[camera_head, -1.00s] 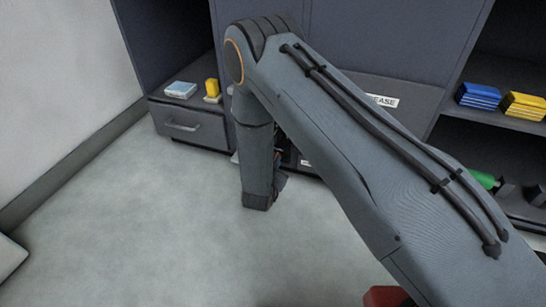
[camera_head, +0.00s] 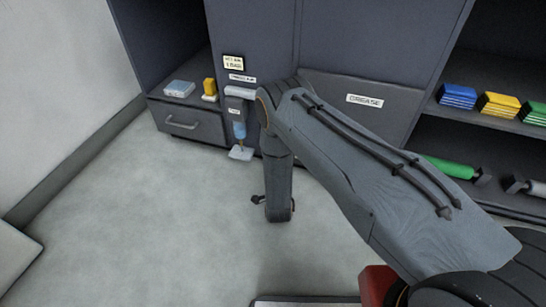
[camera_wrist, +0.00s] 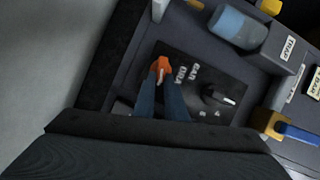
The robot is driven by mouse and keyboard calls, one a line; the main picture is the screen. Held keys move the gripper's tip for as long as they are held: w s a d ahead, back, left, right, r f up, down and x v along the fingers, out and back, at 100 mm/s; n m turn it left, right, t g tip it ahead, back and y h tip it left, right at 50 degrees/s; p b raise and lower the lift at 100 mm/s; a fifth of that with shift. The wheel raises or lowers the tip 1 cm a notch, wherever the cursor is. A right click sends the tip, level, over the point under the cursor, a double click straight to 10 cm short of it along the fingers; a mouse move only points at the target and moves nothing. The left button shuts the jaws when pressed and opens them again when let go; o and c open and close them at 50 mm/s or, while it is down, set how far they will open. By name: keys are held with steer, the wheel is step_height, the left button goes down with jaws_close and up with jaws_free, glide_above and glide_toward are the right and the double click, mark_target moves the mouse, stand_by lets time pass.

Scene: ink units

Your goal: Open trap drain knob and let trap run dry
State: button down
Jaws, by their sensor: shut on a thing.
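In the wrist view an orange knob (camera_wrist: 162,66) with a pale mark sits on a dark panel (camera_wrist: 210,68), beside white lettering only partly readable. The two blue-grey fingers of my gripper (camera_wrist: 164,82) reach to this knob and are shut on it. The trap bowl (camera_wrist: 236,22), with blue in it, lies above the panel near a TRAP label (camera_wrist: 288,48). In the head view the trap (camera_head: 239,131) hangs on the cabinet front over a small pale tray (camera_head: 241,153). My arm hides the knob and my fingers there.
A black knob (camera_wrist: 218,96) is right of the orange one. A brass and blue fitting (camera_wrist: 268,122) is further right. The drawer (camera_head: 188,123) is shut. A GREASE panel (camera_head: 360,116) and shelves with coloured boxes (camera_head: 458,96) are to the right. The floor (camera_head: 150,215) at left is clear.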

steer(key=shift+f+m+t+p, duration=0.2)
steer(key=shift+m+t, duration=0.1)
steer(key=shift+m, duration=0.4)
steer(key=shift+f+m+t+p, duration=0.15)
steer(key=shift+m+t, duration=0.15)
steer(key=shift+m, duration=0.4)
steer(key=c, duration=1.8)
jaws_free()
steer(key=s+d+p, duration=0.1)
steer(key=s+p, duration=0.2)
steer(key=s, duration=0.5)
steer(key=shift+w, duration=0.1)
